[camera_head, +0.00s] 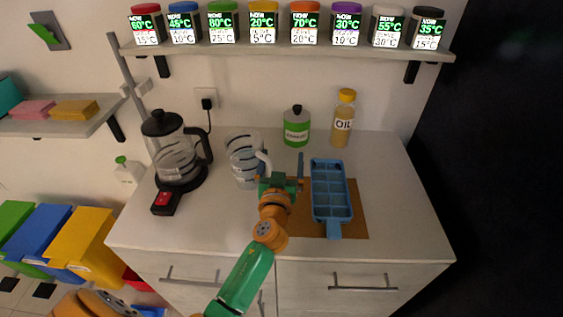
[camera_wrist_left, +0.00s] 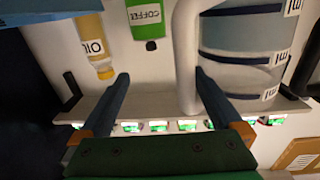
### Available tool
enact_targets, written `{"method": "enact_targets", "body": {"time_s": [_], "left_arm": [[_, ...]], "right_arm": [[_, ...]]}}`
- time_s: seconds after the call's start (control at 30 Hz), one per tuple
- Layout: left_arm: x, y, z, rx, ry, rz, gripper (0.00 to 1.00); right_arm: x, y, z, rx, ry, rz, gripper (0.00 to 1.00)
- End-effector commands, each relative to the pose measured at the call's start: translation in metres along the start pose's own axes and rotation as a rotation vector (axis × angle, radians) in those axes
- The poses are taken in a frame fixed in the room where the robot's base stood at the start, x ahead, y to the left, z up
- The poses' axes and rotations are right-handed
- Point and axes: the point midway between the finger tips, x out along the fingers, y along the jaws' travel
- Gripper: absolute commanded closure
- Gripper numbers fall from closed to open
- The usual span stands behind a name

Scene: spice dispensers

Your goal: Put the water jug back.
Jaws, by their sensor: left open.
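The water jug (camera_head: 243,165), clear with dark stripes and a white handle (camera_head: 265,163), stands upright on the countertop (camera_head: 225,225), right of the kettle. In the left wrist view the striped jug (camera_wrist_left: 240,45) fills the upper right, with its handle (camera_wrist_left: 187,60) beside the right-hand finger. My left gripper (camera_head: 282,170) is open at the handle side of the jug. In the wrist view its fingers (camera_wrist_left: 161,76) are spread wide, with nothing clamped. I cannot tell whether a finger touches the handle. My right gripper is not in view.
A black-lidded kettle (camera_head: 176,160) stands left of the jug. A green coffee bottle (camera_head: 297,130) and an oil bottle (camera_head: 343,120) stand behind. A blue ice tray (camera_head: 331,190) lies on a brown mat (camera_head: 358,215) at right. Spice dispensers line the shelf (camera_head: 300,48) above.

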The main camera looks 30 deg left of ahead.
Motion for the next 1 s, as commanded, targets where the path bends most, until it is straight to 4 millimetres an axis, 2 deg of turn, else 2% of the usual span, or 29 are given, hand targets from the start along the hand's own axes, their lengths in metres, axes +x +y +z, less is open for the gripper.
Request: {"method": "enact_targets", "body": {"time_s": [0.2,0.3,0.57,0.6,0.9,0.93,1.0], "left_arm": [[-0.046,-0.001,0.003,-0.005,-0.001,-0.001,0.0],[-0.058,-0.001,0.002,-0.003,0.0,-0.001,0.0],[-0.061,-0.001,-0.001,-0.001,0.001,-0.001,0.0],[-0.061,-0.001,0.0,-0.001,0.0,-0.001,0.12],[-0.061,-0.001,-0.001,-0.001,0.001,-0.001,0.93],[-0.061,-0.001,-0.001,-0.001,0.001,-0.001,1.0],[-0.061,-0.001,-0.001,-0.001,0.001,-0.001,1.0]], "right_arm": [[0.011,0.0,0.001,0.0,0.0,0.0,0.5],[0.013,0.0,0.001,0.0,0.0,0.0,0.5],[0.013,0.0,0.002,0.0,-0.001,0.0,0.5],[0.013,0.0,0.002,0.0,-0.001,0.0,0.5],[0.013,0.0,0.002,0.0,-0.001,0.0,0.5],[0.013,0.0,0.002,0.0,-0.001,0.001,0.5],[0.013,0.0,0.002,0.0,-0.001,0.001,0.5]]}}
